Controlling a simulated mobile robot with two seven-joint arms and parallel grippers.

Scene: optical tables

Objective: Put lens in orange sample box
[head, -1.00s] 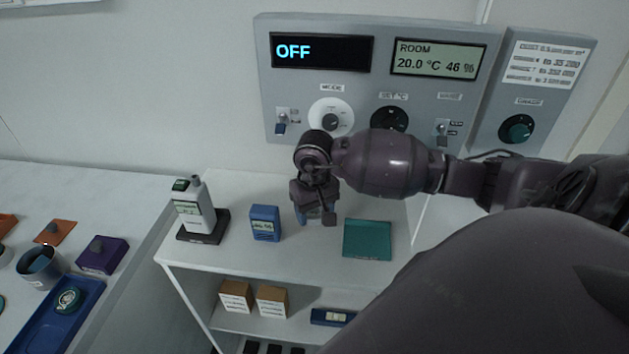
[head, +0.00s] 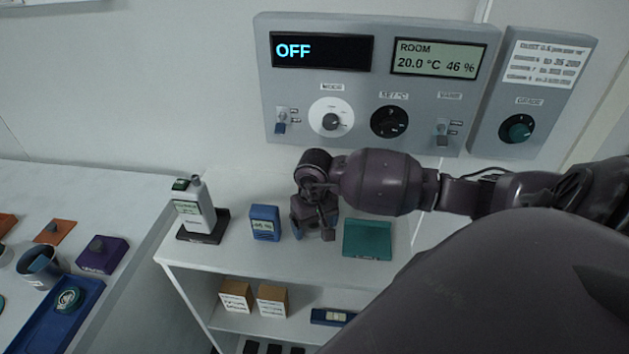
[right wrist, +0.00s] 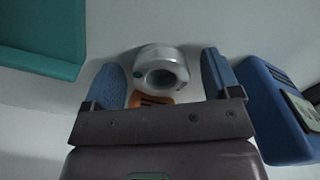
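My right gripper (head: 313,231) is low over the white shelf top, between a blue box and a teal case. In the right wrist view the right gripper (right wrist: 165,85) is open, with its blue finger pads apart. A silver ring-shaped piece (right wrist: 160,72), perhaps the lens in its mount, sits between the pads with gaps on both sides. An orange slotted piece (right wrist: 152,99) shows partly beside it; I cannot tell whether it is the orange sample box. The gripper hides both in the head view. My left gripper is not in view.
The blue box (head: 265,223) and teal case (head: 367,239) flank the gripper. A white handheld device (head: 193,207) stands at the left. The left table holds an orange plate with a knob (head: 53,231), a purple box (head: 102,256) and a blue tray (head: 45,335). A control panel is behind.

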